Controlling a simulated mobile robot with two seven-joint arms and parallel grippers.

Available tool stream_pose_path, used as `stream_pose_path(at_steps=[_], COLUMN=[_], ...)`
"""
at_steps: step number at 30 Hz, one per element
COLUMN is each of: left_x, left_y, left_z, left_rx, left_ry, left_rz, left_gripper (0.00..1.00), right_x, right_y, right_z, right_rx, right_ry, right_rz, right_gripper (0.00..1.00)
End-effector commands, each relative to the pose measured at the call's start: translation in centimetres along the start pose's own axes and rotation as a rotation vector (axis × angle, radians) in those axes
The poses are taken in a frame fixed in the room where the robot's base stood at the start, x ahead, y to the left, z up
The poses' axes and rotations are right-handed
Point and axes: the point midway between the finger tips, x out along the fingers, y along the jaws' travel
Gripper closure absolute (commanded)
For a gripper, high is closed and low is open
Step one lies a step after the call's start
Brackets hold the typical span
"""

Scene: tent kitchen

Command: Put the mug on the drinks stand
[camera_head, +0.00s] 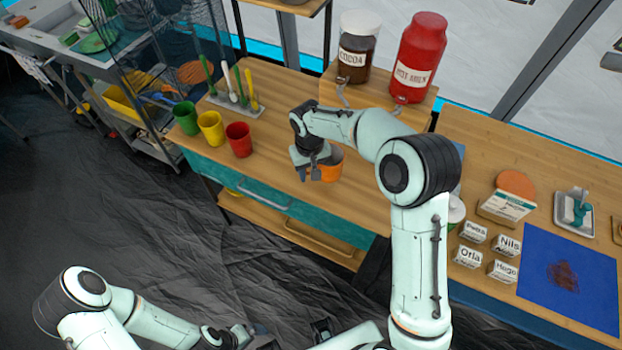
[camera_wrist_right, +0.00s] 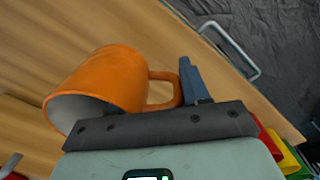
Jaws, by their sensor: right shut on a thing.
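The orange mug (camera_head: 328,169) is at my right gripper (camera_head: 311,168), over the middle of the wooden counter. In the right wrist view the mug (camera_wrist_right: 112,80) shows its open mouth at the lower left, and its handle lies by the blue finger of my right gripper (camera_wrist_right: 178,98). The gripper is shut on the mug; the exact contact is partly hidden. A wooden stand (camera_head: 331,92) at the back of the counter bears a cocoa jar (camera_head: 356,52) and a red dispenser (camera_head: 419,58). My left gripper (camera_head: 262,338) is low at the bottom edge, its jaws unclear.
Green (camera_head: 186,118), yellow (camera_head: 211,127) and red (camera_head: 239,139) cups stand on the counter's left. Name cards (camera_head: 474,232) and a blue mat (camera_head: 590,285) lie at right.

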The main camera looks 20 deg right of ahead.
Motion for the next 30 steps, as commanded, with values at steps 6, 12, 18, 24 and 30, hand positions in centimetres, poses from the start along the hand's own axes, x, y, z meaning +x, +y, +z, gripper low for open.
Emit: stream_pose_path(at_steps=[6, 12, 18, 24, 30], left_x=[0.1, 0.3, 0.2, 0.5, 0.5], left_y=[-0.1, -0.1, -0.1, -0.2, -0.2], left_z=[0.1, 0.1, 0.1, 0.2, 0.2], left_rx=[0.000, -0.001, -0.001, -0.001, -0.001], left_ry=[-0.001, -0.002, -0.002, -0.003, -0.003], left_rz=[0.000, -0.001, -0.001, -0.001, -0.001], left_gripper=[0.00, 0.00, 0.00, 0.00, 0.00], right_x=[1.9, 4.5, 4.5, 4.9, 4.8], right_y=[-0.1, -0.2, -0.2, -0.2, -0.2], right_z=[0.1, 0.0, 0.0, 0.0, 0.0], right_rx=[-0.001, 0.000, 0.000, 0.000, 0.000], right_ry=[-0.004, -0.001, 0.001, -0.001, -0.001], right_rz=[0.000, 0.000, 0.000, 0.000, 0.000], right_gripper=[0.98, 0.98, 0.98, 0.48, 0.29])
